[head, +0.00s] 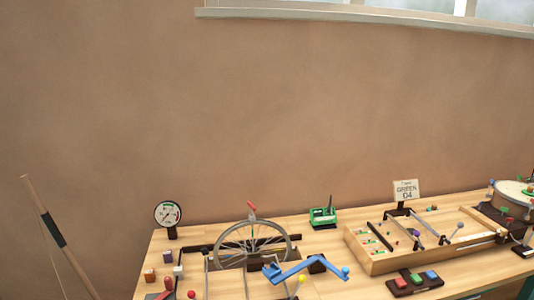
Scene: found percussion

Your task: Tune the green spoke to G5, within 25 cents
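A spoked wheel (252,243) stands upright in a dark slot on the wooden bench, with a red piece (251,206) at its top. The spokes are too small to tell which one is green. A round dial gauge (168,214) stands on the bench to the left of the wheel. A white sign (405,190) at the right reads "GREEN" with what looks like "D4" under it. A blue cranked tool (300,270) with a blue ball end lies in front of the wheel. My gripper is not in view.
A green holder (322,216) stands behind the wheel's right side. A wooden tray (372,262) with bars and small balls fills the right, with a drum (512,197) beyond. Coloured blocks (416,279) sit on a dark base in front. A pole (57,236) leans at left.

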